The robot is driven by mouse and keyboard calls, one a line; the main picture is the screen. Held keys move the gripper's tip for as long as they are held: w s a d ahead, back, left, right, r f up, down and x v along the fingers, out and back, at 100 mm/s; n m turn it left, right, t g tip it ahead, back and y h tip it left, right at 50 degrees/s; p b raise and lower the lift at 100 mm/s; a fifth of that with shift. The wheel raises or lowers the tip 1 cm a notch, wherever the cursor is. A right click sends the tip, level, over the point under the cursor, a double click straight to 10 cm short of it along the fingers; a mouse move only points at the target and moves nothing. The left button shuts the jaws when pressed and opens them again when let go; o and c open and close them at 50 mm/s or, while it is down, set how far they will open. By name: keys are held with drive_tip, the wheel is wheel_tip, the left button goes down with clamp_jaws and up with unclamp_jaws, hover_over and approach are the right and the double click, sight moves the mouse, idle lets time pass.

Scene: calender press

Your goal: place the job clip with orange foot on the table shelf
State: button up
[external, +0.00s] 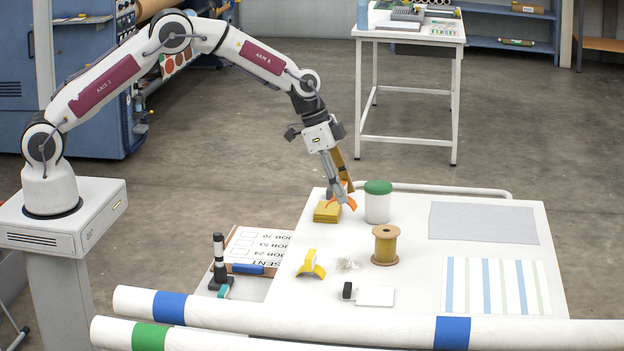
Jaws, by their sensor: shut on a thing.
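My gripper (338,190) is over the back left of the white table, pointing down. It is shut on the job clip with an orange foot (349,203); the curved orange foot shows at the fingertips, and the fingers hide part of the clip. The foot is in front of or just above a yellow block (326,213); I cannot tell whether they touch. The table shelf (250,285) shows as a lower light surface at the table's left side, partly hidden by the tabletop.
A green-lidded jar (377,204) is close right of my gripper, with a spool (385,245) nearer. A clipboard (258,246) and a black-handled stamp (219,262) are at the left. Long rolls (290,316) cross the front.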

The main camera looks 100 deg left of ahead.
drive_tip(key=shift+r, duration=0.55)
drive_tip(key=shift+s+f, duration=0.1)
drive_tip(key=shift+f, duration=0.1)
idle(0.3)
drive_tip(key=shift+s+f+n, duration=0.1)
drive_tip(key=shift+s+n, duration=0.05)
drive_tip(key=shift+n, duration=0.15)
drive_tip(key=shift+s+d+f+n+y, duration=0.3)
drive_tip(key=shift+s+n, duration=0.1)
drive_tip(key=shift+s, duration=0.1)
drive_tip(key=s+d+r, duration=0.3)
drive_tip(key=s+d, duration=1.5)
drive_tip(key=d, duration=0.4)
drive_tip(key=s+d+f, duration=0.3)
drive_tip(key=f, duration=0.4)
drive_tip(key=s+d+f, duration=0.3)
drive_tip(key=d+f, duration=0.1)
drive_tip(key=f, duration=0.3)
drive_tip(key=shift+f, duration=0.3)
